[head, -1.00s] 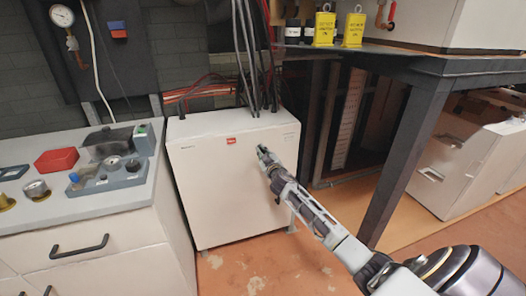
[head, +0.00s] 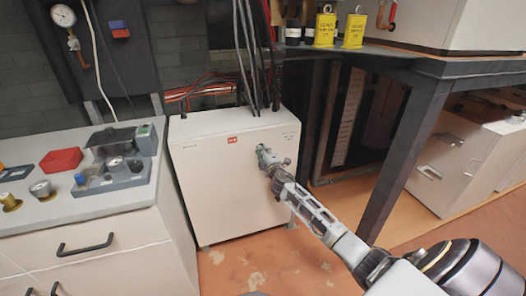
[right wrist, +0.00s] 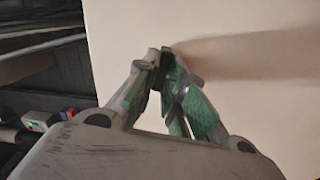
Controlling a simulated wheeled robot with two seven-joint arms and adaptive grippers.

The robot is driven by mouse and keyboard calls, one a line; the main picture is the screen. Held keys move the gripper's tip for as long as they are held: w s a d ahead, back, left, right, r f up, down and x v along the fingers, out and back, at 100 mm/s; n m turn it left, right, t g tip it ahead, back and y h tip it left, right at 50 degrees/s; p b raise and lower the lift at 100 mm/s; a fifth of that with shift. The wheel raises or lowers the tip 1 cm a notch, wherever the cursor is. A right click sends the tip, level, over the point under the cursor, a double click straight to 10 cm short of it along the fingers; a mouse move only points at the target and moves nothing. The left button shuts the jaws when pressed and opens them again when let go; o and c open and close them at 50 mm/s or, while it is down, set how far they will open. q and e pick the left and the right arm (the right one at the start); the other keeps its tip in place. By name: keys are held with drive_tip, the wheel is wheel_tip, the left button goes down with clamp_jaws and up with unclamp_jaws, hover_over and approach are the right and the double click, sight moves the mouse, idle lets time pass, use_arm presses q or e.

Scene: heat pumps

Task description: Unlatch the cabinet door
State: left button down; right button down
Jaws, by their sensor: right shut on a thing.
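The white cabinet (head: 225,185) with a small red label stands on the floor in the middle of the head view. Its front door looks closed. My right gripper (head: 263,152) reaches in from the lower right, its fingertips at the upper right part of the door. In the right wrist view the green-padded fingers (right wrist: 160,60) are closed together against the pale door surface. They are shut on a small part there, which I take for the latch; the fingers hide nearly all of it. My left gripper is not in view.
A counter (head: 90,230) with drawers, a red box (head: 61,160) and gauges stands to the left. A dark metal table (head: 425,100) with yellow tags stands to the right. The floor before the cabinet is clear.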

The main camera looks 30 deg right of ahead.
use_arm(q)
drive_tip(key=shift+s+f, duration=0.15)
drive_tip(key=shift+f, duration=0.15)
use_arm(e)
drive_tip(key=shift+f+n, duration=0.1)
drive_tip(key=shift+n, duration=0.9)
drive_tip(key=c, duration=1.5)
unclamp_jaws()
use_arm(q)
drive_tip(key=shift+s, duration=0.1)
use_arm(e)
drive_tip(key=shift+s, duration=0.15)
